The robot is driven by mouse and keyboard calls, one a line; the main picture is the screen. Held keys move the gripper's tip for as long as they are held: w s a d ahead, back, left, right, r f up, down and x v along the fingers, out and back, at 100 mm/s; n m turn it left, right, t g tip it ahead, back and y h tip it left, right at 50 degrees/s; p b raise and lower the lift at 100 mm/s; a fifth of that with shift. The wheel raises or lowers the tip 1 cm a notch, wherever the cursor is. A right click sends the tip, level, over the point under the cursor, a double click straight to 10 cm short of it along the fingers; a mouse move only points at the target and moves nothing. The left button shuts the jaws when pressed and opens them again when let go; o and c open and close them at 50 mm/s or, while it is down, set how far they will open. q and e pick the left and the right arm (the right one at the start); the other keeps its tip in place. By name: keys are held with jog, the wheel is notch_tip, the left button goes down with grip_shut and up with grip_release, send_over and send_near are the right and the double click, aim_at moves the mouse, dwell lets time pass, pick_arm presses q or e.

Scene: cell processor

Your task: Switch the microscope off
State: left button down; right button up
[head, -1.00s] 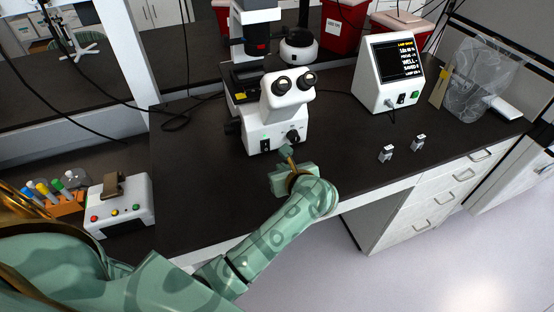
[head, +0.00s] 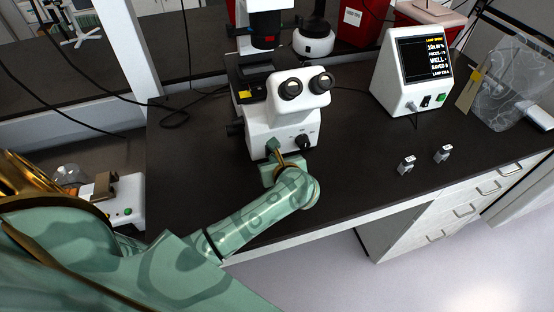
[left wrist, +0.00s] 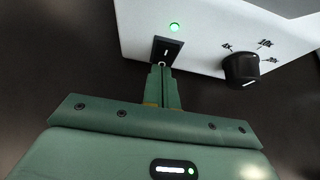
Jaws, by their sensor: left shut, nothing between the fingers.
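The white microscope (head: 265,124) stands on the dark bench, with two black eyepieces facing me. In the left wrist view its front panel (left wrist: 205,38) shows a black rocker switch (left wrist: 166,48), a lit green lamp (left wrist: 174,27) above it and a black knob (left wrist: 240,69) to the right. My left gripper (head: 272,146) is shut and empty at the microscope's front. In the left wrist view its fingertips (left wrist: 161,68) are at the lower edge of the switch; I cannot tell whether they touch. In the head view the gripper hides the switch. My right gripper is not in view.
A white display unit (head: 407,91) with a lit screen stands to the right. Two small grey items (head: 406,166) lie in front of it. A clear bag (head: 508,85) is at the far right. A white box with buttons (head: 124,200) sits at left. The bench front is clear.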

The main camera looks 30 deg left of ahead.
pick_arm(q)
jog(key=shift+f+b, duration=0.35)
jog(key=shift+b, duration=0.25)
jog(key=shift+w+a+r, duration=0.1)
jog(key=shift+w+r, duration=0.05)
jog(key=shift+r, duration=0.2)
jog(key=shift+r+p, duration=0.7)
jog(key=shift+r, duration=0.05)
